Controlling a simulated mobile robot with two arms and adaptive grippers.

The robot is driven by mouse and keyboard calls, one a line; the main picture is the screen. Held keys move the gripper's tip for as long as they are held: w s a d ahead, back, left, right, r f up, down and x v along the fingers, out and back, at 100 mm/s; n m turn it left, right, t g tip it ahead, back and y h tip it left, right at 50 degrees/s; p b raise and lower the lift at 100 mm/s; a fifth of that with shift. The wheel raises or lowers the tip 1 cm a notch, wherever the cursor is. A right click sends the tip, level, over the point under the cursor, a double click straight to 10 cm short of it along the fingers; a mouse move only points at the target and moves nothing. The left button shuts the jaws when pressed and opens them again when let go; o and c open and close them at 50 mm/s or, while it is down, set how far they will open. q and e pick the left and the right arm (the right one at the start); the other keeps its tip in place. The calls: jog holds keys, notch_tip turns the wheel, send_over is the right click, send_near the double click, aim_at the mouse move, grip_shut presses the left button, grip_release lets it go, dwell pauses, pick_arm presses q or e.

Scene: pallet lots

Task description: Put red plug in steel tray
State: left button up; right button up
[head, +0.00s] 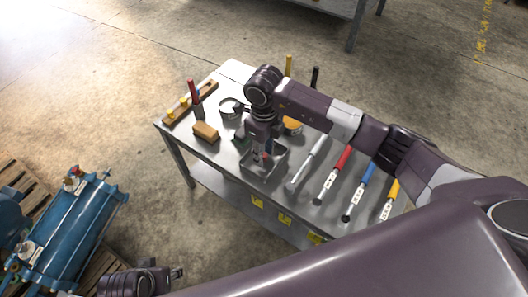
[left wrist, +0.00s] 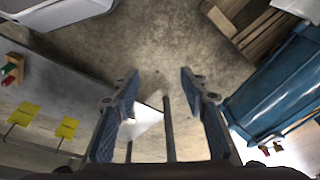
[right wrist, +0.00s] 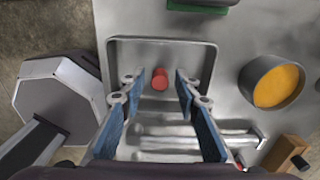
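The steel tray (right wrist: 208,62) is a shallow square metal tray on the workbench; it also shows in the head view (head: 284,158). The red plug (right wrist: 160,79) is a small red cylinder that appears inside the tray, toward its far side in the right wrist view. My right gripper (right wrist: 161,78) points down over the tray, its blue-padded fingers apart on either side of the plug with a visible gap on both sides. My left gripper (left wrist: 160,75) is open and empty, away from the bench top, above the floor beside the bench.
On the bench (head: 222,174), a wooden rack (head: 180,108) and a brown block (head: 205,131) stand left of the tray. Several colour-handled tools, including a red one (head: 337,166), lie to its right. An orange-filled cup (right wrist: 277,84) stands close by. Blue machinery (head: 72,225) sits on pallets at lower left.

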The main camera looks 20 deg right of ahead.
jog(key=shift+r, duration=0.1)
pick_arm(q)
notch_tip(320, 180, down, 7)
jog(key=p, duration=0.2)
jog(key=shift+s, duration=0.4)
pick_arm(e)
notch_tip(320, 180, up, 12)
